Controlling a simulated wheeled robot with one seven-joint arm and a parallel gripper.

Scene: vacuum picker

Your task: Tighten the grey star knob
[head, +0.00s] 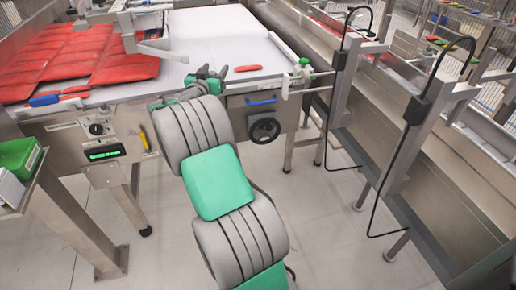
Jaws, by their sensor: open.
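My arm reaches up from the bottom middle to the front edge of a steel table (215,35). My gripper (217,74) is small and partly hidden behind my own arm, at the table's front edge. It is open, and I see nothing held in it. I cannot make out a grey star knob for certain. A green and white fitting (303,66) sits on a rod at the table's right front corner, to the right of my gripper and apart from it.
On the front panel are a black handwheel (265,131), a blue handle (262,101), a black dial (96,129) and a green display (103,154). Red packs (125,68) lie on the left. Posts with black cables (415,110) stand right. The floor between is clear.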

